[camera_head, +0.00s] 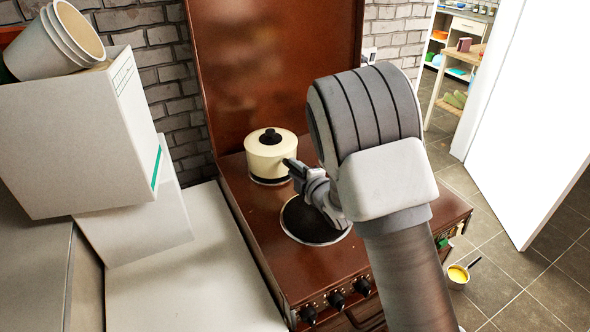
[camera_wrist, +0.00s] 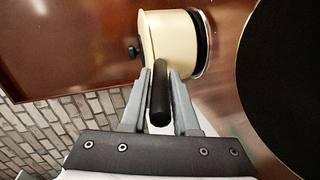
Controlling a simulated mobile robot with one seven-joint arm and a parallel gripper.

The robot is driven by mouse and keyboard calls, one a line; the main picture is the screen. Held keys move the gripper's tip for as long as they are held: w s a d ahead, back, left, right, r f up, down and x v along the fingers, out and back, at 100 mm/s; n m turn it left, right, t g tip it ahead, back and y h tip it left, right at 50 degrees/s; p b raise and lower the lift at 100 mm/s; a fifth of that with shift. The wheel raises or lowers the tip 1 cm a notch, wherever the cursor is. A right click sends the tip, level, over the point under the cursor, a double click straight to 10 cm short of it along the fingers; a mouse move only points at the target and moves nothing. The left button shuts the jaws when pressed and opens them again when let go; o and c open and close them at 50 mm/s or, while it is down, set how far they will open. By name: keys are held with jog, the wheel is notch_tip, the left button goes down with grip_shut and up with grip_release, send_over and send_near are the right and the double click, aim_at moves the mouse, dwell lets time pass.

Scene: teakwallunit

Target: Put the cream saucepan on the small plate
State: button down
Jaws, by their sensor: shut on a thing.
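The cream saucepan (camera_head: 268,160) with its black-knobbed lid stands upright at the back of the brown stove. Its black handle (camera_wrist: 160,95) lies between the two grey fingers of my gripper (camera_wrist: 158,105), which is shut on it. In the head view my gripper (camera_head: 296,171) reaches the handle from the front right. A dark round plate edge (camera_head: 270,183) shows just under the pan, which hides most of it; I cannot tell whether the pan touches it. A larger black plate (camera_head: 308,225) lies bare at the front of the stove, and also shows in the wrist view (camera_wrist: 290,80).
A raised brown lid (camera_head: 265,60) stands behind the pan. White boxes (camera_head: 90,140) with stacked cups are at the left, beside a pale counter (camera_head: 180,270). A pan with yellow contents (camera_head: 458,275) is on the floor at the right.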

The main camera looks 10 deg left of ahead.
jog(key=shift+w+f+b, duration=0.1)
jog(key=shift+b, duration=0.3)
jog(key=c, duration=0.6)
grip_release()
jog(key=shift+s+d+f, duration=0.1)
jog(key=shift+s+f, duration=0.15)
jog(key=shift+f, duration=0.2)
jog(key=p+v, duration=0.2)
jog(key=v, duration=0.3)
jog(key=p+v, duration=0.2)
jog(key=v, duration=0.4)
jog(key=p+v, duration=0.2)
jog(key=v, duration=0.4)
jog(key=shift+r, duration=0.3)
